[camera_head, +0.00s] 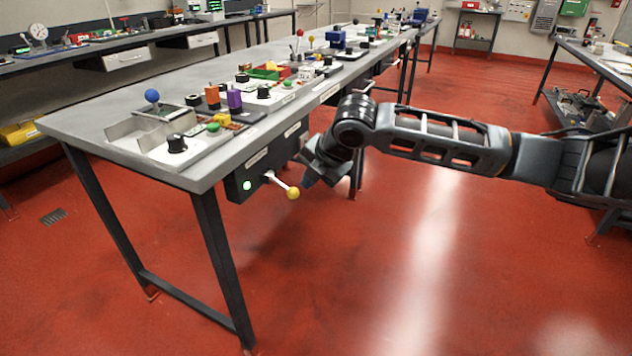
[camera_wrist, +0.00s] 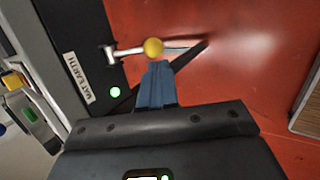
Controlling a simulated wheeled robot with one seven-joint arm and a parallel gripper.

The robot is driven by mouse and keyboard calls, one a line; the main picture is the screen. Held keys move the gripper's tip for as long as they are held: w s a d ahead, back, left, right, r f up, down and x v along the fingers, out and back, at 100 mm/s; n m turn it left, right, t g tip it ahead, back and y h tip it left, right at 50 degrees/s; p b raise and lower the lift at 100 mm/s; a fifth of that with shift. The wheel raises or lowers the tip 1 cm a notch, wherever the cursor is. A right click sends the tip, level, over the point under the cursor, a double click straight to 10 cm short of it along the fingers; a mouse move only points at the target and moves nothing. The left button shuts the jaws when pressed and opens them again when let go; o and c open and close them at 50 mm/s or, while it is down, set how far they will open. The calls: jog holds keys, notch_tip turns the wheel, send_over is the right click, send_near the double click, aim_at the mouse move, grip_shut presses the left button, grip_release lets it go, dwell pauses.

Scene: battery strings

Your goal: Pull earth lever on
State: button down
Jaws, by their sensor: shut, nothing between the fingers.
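The earth lever (camera_head: 283,186) is a pale rod with a yellow ball knob (camera_head: 293,193) at its end. It sticks out from a black box (camera_head: 243,181) under the front edge of the table. In the wrist view the box bears the label "MAT EARTH" (camera_wrist: 77,78), and the lever (camera_wrist: 128,51) points right with its yellow knob (camera_wrist: 153,47). A green light (camera_head: 247,185) glows on the box. My gripper (camera_head: 307,181) is shut and empty, close beside the knob. In the wrist view its blue-grey fingertips (camera_wrist: 156,66) are just below the knob; I cannot tell whether they touch it.
The table (camera_head: 95,119) carries knobs, a blue-ball lever (camera_head: 152,96), orange and purple blocks, and trays. More black boxes hang under its front edge. A table leg (camera_head: 222,270) stands left of the lever. The red floor (camera_head: 420,270) in front is clear.

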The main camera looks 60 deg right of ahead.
jog(key=v, duration=0.9)
jog(key=shift+s, duration=0.25)
jog(key=shift+f, duration=0.1)
